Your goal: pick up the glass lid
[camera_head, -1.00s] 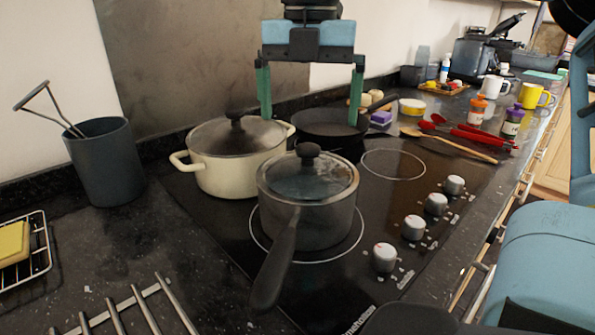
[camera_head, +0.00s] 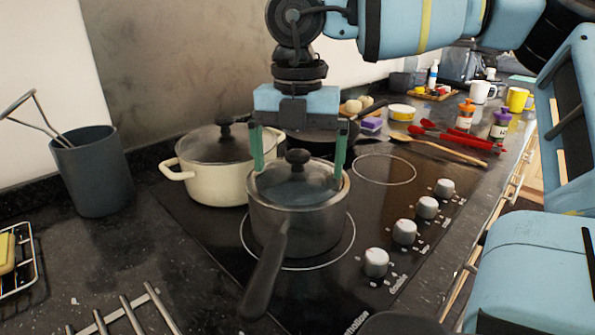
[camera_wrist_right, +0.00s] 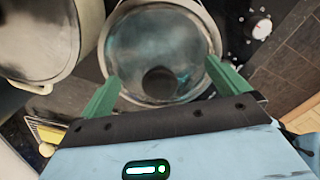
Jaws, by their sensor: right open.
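The glass lid (camera_head: 294,183) with a black knob (camera_head: 297,158) sits on a grey saucepan (camera_head: 295,225) on the front of the black hob. My right gripper (camera_head: 298,173) is open, with its green fingers on either side of the lid's knob and their tips near the lid's rim. I cannot tell whether the tips touch the lid. In the right wrist view, the lid (camera_wrist_right: 150,45) lies below the open right gripper (camera_wrist_right: 162,82), and the dark knob shows between the fingers. Nothing is held. My left gripper is not in view.
A cream pot (camera_head: 213,180) with its own lid stands close to the left of the saucepan. A dark frying pan (camera_head: 305,140) is behind. The saucepan's handle (camera_head: 265,275) points to the front. Red utensils (camera_head: 455,138) and a wooden spoon (camera_head: 430,146) lie at the right.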

